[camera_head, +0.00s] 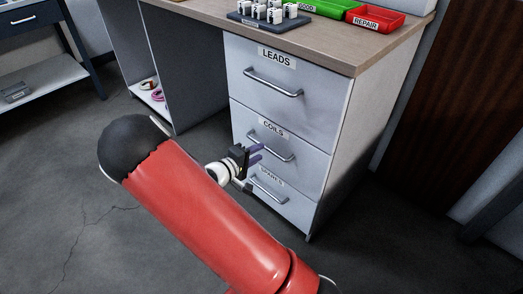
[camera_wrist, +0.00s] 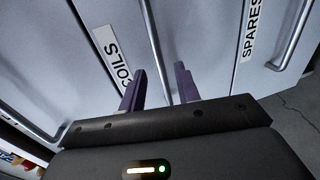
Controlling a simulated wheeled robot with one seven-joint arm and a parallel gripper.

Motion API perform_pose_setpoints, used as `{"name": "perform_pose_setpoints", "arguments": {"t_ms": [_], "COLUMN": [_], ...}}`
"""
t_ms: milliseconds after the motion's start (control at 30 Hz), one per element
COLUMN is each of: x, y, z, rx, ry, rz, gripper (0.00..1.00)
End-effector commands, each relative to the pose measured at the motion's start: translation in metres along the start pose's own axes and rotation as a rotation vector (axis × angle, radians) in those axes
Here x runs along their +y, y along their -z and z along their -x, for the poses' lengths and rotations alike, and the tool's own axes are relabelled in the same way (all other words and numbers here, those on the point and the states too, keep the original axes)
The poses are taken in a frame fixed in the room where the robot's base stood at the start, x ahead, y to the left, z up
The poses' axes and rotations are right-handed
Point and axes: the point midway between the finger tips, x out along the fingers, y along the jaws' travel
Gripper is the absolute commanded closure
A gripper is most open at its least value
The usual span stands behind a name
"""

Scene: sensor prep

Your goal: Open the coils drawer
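The coils drawer (camera_head: 314,157) is the middle one of three in the white cabinet, and its front sits flush with the others. Its metal bar handle (camera_head: 272,147) runs across the front below the COILS label (camera_head: 273,128). In the wrist view the coils handle (camera_wrist: 153,40) reaches down between the two purple fingers, and the COILS label (camera_wrist: 113,58) is left of it. My gripper (camera_head: 257,154) is in front of the coils drawer, close to the handle. In the wrist view my gripper (camera_wrist: 160,88) has its fingers apart, with a gap around the handle.
The leads drawer (camera_head: 320,100) is above and the spares drawer (camera_head: 297,210) below, both shut. The spares handle (camera_head: 268,188) is close under my gripper. A grey rack, a green tray (camera_head: 330,8) and a red repair tray (camera_head: 375,22) stand on the top. Floor at left is clear.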

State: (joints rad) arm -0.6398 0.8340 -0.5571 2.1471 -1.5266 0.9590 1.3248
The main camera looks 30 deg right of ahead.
Motion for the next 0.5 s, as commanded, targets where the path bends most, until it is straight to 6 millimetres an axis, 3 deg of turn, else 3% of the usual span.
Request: {"name": "perform_pose_setpoints", "arguments": {"t_ms": [200, 500], "x": [0.0, 0.0], "y": [0.0, 0.0], "z": [-0.024, -0.027], "rx": [-0.001, -0.001], "ry": [0.0, 0.001], "rz": [0.001, 0.0], "gripper": [0.68, 0.68]}}
